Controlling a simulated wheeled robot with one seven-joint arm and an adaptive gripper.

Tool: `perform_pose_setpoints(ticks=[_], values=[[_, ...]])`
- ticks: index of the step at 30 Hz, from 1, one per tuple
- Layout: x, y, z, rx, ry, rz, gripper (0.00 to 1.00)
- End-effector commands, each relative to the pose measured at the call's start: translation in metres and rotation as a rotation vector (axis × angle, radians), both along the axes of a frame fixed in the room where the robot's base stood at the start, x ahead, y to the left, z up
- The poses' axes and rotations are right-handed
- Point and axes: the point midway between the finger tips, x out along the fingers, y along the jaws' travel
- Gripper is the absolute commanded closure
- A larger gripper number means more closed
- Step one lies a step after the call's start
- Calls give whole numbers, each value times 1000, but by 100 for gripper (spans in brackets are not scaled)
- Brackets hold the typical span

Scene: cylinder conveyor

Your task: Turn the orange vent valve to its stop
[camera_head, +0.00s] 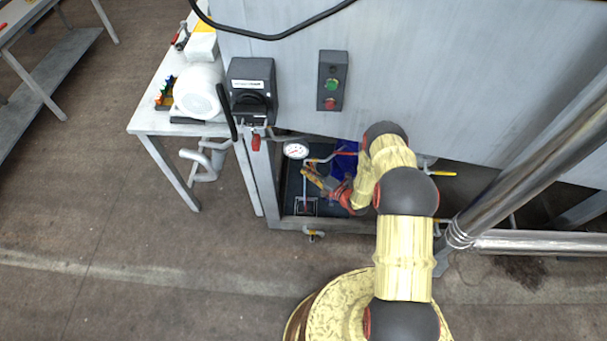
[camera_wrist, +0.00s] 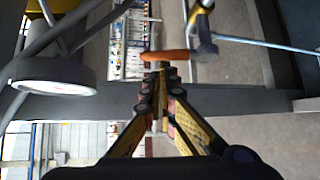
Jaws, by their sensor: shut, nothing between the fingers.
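The orange valve handle (camera_wrist: 170,56) lies crosswise just beyond my fingertips in the wrist view, its right end meeting a grey valve body (camera_wrist: 205,46). My gripper (camera_wrist: 158,74) has its fingers drawn together with nothing between them. The tips are at or very near the left part of the handle; I cannot tell whether they touch it. In the head view my gripper (camera_head: 307,172) reaches into the open bay under the grey machine panel, close to the pipes. The orange handle cannot be told apart from my fingers there.
A white gauge (camera_head: 296,150) sits left of my gripper and also shows in the wrist view (camera_wrist: 55,86). Thin pipes and the bay's frame (camera_head: 330,226) surround it closely. A yellow handle (camera_head: 442,173) is to the right. A black switch box (camera_head: 251,90) is above left.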

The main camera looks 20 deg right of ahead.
Motion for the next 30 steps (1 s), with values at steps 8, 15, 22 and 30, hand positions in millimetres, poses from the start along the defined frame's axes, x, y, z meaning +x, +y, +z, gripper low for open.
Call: perform_pose_setpoints(ticks=[8, 15, 22, 30], values=[[-1, -4, 1, 0, 0, 0, 100], [-1, -6, -1, 23, -8, -2, 100], [-3, -13, 0, 129, -43, -3, 100], [-5, -19, 6, 133, -43, -1, 100]])
